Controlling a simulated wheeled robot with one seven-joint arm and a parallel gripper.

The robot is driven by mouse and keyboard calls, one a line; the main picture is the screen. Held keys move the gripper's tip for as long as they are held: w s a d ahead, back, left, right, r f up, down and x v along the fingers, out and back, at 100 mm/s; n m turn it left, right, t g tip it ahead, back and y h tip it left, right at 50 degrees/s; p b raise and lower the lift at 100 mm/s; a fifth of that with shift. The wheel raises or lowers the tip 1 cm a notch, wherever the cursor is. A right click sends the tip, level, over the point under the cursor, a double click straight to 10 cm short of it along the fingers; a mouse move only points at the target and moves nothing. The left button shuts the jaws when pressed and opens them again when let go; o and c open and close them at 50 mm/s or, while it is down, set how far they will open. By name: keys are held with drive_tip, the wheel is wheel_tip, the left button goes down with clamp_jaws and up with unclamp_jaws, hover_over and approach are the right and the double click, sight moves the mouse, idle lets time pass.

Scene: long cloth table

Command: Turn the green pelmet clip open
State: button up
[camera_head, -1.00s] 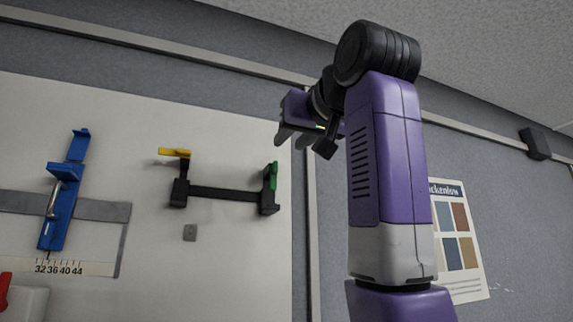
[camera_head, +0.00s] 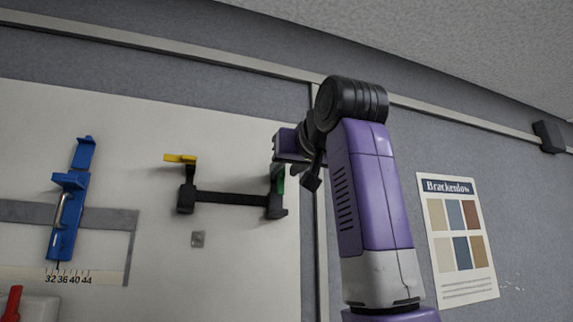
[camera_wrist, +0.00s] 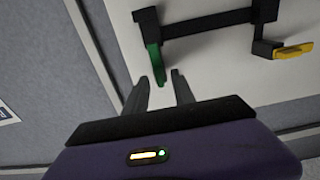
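The green pelmet clip (camera_head: 278,182) stands upright on the right end of a black bracket (camera_head: 232,198) on the pale wall panel. In the wrist view the green clip (camera_wrist: 155,62) points toward my gripper. My gripper (camera_wrist: 159,78) is open. Its two fingertips are on either side of the clip's free end, with gaps visible; I cannot tell whether either touches. In the head view my gripper partly covers the clip's top. A yellow clip (camera_head: 180,158) at the bracket's left end lies sideways, and it also shows in the wrist view (camera_wrist: 293,51).
A blue slide fixture (camera_head: 70,205) with a metal handle is on the panel at left, above a number scale (camera_head: 75,276). A red lever (camera_head: 13,303) is at lower left. A poster (camera_head: 458,236) hangs at right.

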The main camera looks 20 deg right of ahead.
clamp_jaws()
drive_tip(key=shift+n, duration=0.3)
drive_tip(key=n, duration=0.3)
drive_tip(key=shift+d, duration=0.1)
drive_tip(key=n, duration=1)
drive_tip(key=shift+n, duration=2.1)
